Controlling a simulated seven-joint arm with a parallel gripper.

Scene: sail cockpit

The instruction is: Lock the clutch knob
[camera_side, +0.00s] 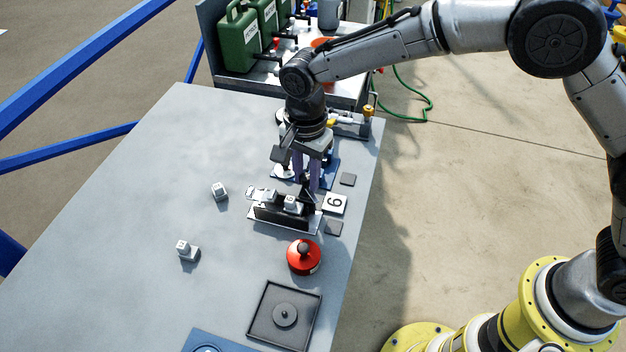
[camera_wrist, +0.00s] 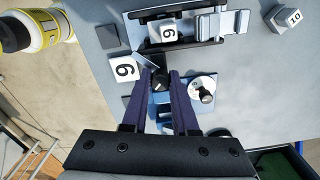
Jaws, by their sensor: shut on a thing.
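My gripper (camera_side: 308,185) points down at the right part of the grey table. In the wrist view its two purple fingers (camera_wrist: 161,80) are closed on a small black knob (camera_wrist: 159,84), which I take to be the clutch knob. The knob sits over a blue base (camera_wrist: 155,107), which also shows behind the fingers in the side view (camera_side: 331,172). The knob is hidden by the fingers in the side view, and I cannot tell its turn position. A second black knob (camera_wrist: 205,95) on a white disc (camera_wrist: 196,84) stands just right of the fingers, apart from them.
A black rack (camera_side: 278,214) with numbered blocks stands close in front. Beside it lies a white numbered tile (camera_side: 335,204). A red round piece (camera_side: 304,257), a dark tray (camera_side: 262,325) and loose blocks (camera_side: 187,250) lie nearer the camera. The table's left part is clear.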

